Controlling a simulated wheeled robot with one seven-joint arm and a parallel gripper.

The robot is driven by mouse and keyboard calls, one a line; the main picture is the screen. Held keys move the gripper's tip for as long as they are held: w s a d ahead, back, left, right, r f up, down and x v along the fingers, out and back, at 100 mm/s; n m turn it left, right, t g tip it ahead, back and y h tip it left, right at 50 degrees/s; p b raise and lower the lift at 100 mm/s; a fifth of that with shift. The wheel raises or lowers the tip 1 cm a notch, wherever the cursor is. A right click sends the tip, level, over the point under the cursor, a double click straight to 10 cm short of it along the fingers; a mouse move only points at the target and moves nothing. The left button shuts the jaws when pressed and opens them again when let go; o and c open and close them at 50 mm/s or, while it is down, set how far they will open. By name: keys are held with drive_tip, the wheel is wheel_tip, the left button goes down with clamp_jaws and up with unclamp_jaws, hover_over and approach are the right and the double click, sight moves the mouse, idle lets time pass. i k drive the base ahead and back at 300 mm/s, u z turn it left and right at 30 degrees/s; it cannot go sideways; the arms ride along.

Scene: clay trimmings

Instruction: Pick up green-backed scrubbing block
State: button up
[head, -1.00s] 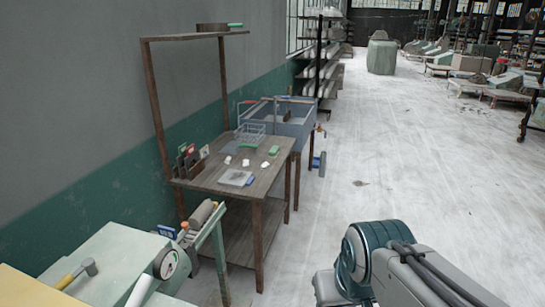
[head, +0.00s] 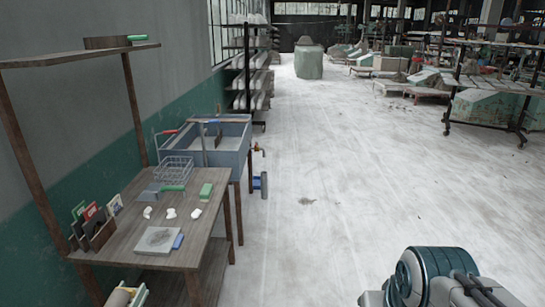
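A small block with a green top (head: 206,191), which looks like the green-backed scrubbing block, lies on the right part of the wooden worktable (head: 125,232). It is near the table's far right edge, in front of the blue sink. Nothing covers it. My gripper is out of the picture; only my arm's links show at the lower right, well away from the table.
Several white lumps, a pale slab (head: 158,240), a wire basket (head: 174,168), a green-handled scraper-like tool (head: 172,188) and a wooden rack (head: 97,233) share the table. A blue sink (head: 226,150) stands behind. Open floor (head: 330,220) lies to the right.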

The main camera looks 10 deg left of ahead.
sight(206, 195)
drive_tip(key=z, duration=0.15)
drive_tip(key=i, duration=2.9)
drive_tip(key=u, duration=1.85)
drive_tip(key=i, duration=0.85)
drive_tip(key=u, duration=0.85)
